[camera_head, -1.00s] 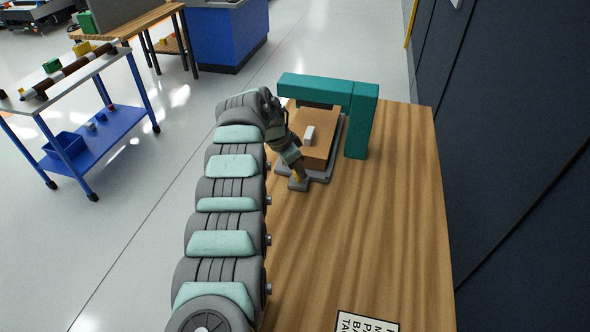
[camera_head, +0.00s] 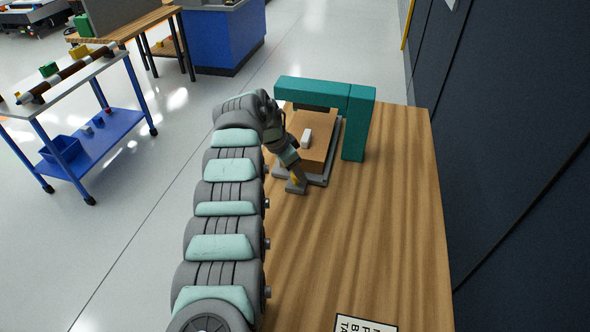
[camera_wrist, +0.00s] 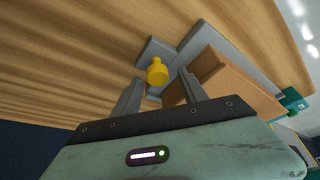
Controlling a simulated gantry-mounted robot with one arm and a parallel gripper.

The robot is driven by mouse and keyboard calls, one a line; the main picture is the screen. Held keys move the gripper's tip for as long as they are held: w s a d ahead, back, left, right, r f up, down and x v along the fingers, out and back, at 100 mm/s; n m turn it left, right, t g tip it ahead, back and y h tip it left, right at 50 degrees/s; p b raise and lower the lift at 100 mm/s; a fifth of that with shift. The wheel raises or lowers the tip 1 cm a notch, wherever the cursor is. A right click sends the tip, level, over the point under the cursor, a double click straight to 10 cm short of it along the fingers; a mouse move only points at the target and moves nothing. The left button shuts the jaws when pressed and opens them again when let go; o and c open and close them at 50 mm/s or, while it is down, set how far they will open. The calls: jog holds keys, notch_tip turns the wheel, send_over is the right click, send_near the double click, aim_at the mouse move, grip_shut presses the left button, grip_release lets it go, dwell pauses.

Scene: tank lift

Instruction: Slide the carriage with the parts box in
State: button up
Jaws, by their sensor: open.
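The brown parts box (camera_head: 318,152) sits on the grey carriage (camera_head: 318,181), its far end by the teal frame (camera_head: 357,125). A small white block (camera_head: 306,137) lies on the box. A grey tab with a yellow knob (camera_wrist: 157,71) stands at the carriage's near end; the box also shows in the wrist view (camera_wrist: 232,82). My gripper (camera_wrist: 158,88) is open, with its two fingers apart on either side of the knob's line. I cannot tell whether the knob is between the fingers or just beyond them. In the head view my wrist partly covers the knob.
The wooden table (camera_head: 370,240) is bare in front and to the right of the carriage. A printed label (camera_head: 365,324) lies at its near edge. A dark wall (camera_head: 500,150) runs along the right. A blue-and-white cart (camera_head: 75,100) stands off to the left.

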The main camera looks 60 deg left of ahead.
jog(key=shift+p+v, duration=0.55)
jog(key=shift+v, duration=0.25)
jog(key=p+v, duration=0.1)
jog(key=v, duration=0.8)
jog(key=shift+f, duration=0.1)
